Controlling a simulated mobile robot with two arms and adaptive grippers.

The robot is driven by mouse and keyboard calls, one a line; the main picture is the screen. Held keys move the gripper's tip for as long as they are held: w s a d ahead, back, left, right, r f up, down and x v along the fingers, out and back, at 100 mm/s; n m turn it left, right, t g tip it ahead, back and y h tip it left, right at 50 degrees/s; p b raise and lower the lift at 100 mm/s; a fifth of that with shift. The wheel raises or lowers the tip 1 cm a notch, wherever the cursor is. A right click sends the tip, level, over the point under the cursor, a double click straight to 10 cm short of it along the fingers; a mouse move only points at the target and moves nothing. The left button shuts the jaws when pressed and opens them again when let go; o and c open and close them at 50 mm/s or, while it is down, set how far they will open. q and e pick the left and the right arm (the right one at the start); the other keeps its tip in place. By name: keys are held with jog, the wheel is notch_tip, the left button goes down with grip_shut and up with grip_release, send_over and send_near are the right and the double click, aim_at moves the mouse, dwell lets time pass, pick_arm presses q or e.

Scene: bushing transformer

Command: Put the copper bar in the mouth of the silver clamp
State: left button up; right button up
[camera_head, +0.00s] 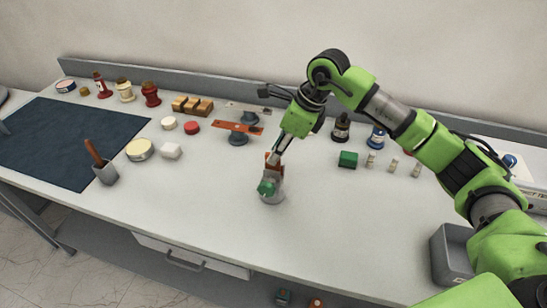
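My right gripper (279,152) is at the middle of the bench, pointing down. Its narrow fingers look shut on a small upright copper bar (274,161). Directly below stands a silver clamp (273,197) with a green part (267,187) at its top front. The bar's lower end is at or just above the clamp's top. I cannot tell whether it is inside the mouth, as the green part and the fingers partly cover that spot. I cannot make out my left gripper.
Behind the clamp, an orange-copper strip (237,127) lies on a dark round stand (238,139). A green block (348,159) and small pale pieces are to the right. The bench front (225,225) is clear.

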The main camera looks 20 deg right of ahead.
jog(key=b+v, duration=0.2)
jog(key=v, duration=0.7)
jog(key=shift+r, duration=0.15)
